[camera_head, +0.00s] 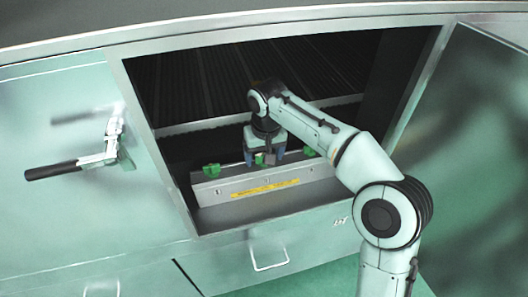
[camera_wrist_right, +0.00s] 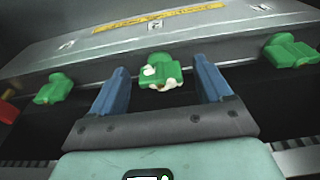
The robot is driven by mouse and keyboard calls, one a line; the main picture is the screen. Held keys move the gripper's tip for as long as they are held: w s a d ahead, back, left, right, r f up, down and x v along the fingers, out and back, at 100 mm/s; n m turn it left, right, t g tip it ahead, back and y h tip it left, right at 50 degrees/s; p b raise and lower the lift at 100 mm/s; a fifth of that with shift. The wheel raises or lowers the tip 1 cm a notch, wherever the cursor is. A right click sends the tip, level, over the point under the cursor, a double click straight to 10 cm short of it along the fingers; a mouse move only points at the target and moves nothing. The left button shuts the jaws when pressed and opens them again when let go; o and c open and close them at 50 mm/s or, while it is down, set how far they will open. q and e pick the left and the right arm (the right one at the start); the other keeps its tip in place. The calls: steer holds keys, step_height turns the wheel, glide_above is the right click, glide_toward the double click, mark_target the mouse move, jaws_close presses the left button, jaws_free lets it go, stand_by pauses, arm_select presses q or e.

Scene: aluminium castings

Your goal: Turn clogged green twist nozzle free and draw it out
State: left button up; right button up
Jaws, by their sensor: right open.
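A green twist nozzle (camera_wrist_right: 158,74) with whitish crust on it sits on the side of a grey bar (camera_wrist_right: 120,58), in the middle of the right wrist view. My right gripper (camera_wrist_right: 160,65) is open, with one blue finger on each side of this nozzle. Gaps show between nozzle and fingers, and I see no contact. In the head view my right gripper (camera_head: 264,158) points down at the bar (camera_head: 225,188) inside the open cabinet and hides the middle nozzle. My left gripper is not in view.
Clean-looking green nozzles stand to the left (camera_wrist_right: 54,89) and right (camera_wrist_right: 290,50) of the crusted one. The bar bears a yellow label (camera_head: 265,188). The cabinet's frame (camera_head: 160,150) surrounds the opening, and an open door (camera_head: 470,110) stands at right. A black-handled clamp (camera_head: 112,140) sticks out at left.

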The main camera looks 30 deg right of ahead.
steer(key=c, duration=1.1)
steer(key=n+p, duration=0.1)
steer(key=n, duration=0.1)
steer(key=shift+r+n, duration=0.1)
steer(key=shift+n, duration=0.2)
steer(key=n+p, duration=0.2)
steer(key=n, duration=0.1)
steer(key=shift+y, duration=0.4)
steer(key=shift+n, duration=0.5)
